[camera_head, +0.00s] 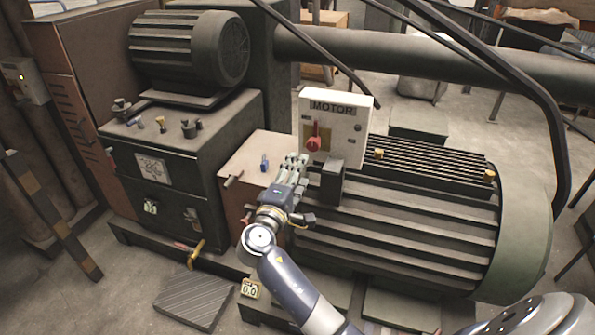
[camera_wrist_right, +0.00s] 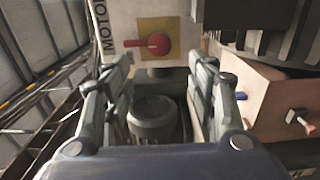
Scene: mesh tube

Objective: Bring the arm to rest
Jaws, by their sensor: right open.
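My right arm reaches up from the lower right in the head view. Its gripper (camera_head: 293,166) is open and empty, just below and left of the white MOTOR box (camera_head: 345,113). The box carries a red rotary switch (camera_head: 313,138) on a yellow plate. In the right wrist view my open right gripper (camera_wrist_right: 165,88) has its fingers spread to either side. The red switch (camera_wrist_right: 157,44) shows beyond the fingertips, with a visible gap, and nothing is between the fingers. My left gripper is in neither view.
A large ribbed motor (camera_head: 420,220) stands right of my arm. A dark machine block (camera_head: 165,165) with a smaller motor (camera_head: 190,50) is at left. A tan box (camera_head: 250,165) with a blue-handled switch is beside my gripper. Bare floor (camera_head: 130,285) lies at lower left.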

